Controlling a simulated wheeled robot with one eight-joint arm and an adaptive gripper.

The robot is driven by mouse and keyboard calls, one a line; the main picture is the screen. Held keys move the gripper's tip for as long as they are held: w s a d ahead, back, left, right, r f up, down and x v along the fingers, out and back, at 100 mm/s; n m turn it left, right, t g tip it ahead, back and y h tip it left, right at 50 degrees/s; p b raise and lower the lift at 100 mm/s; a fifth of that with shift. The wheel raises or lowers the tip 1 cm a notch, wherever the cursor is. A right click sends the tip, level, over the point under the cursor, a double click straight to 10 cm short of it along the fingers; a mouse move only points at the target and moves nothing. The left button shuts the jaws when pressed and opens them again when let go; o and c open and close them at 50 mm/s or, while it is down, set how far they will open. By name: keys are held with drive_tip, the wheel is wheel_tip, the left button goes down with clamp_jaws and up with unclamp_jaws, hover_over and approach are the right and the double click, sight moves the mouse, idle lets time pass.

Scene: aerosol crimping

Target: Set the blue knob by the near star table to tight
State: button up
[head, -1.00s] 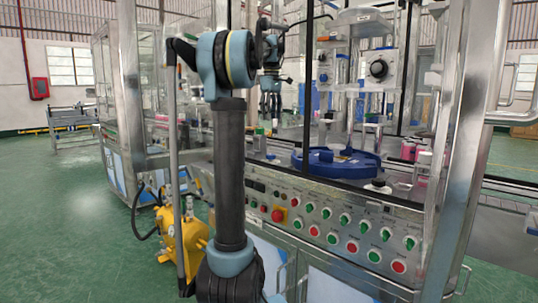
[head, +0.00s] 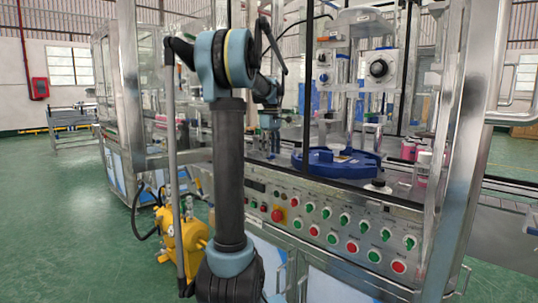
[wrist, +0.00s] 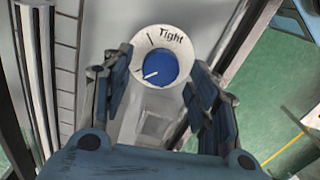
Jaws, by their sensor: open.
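In the wrist view the blue knob (wrist: 161,71) sits in the middle of a round white dial (wrist: 188,52) marked "Tight" at its upper edge. A dark tick stands just left of that word. The knob's white pointer line is toward the lower left, away from the tick. My gripper (wrist: 157,82) is open, one finger on each side of the dial; I cannot tell whether they touch it. In the head view my gripper (head: 269,138) hangs low over the machine deck, left of the blue star table (head: 330,166). The knob cannot be picked out there.
A panel of red and green buttons and switches (head: 330,232) runs along the machine front, with a red emergency button (head: 277,213). Steel frame posts (head: 478,130) stand at the right. A yellow unit (head: 182,240) stands on the green floor at the left.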

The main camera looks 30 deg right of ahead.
drive_tip(key=shift+f, duration=0.6)
drive_tip(key=c, duration=1.1)
drive_tip(key=shift+o, duration=0.2)
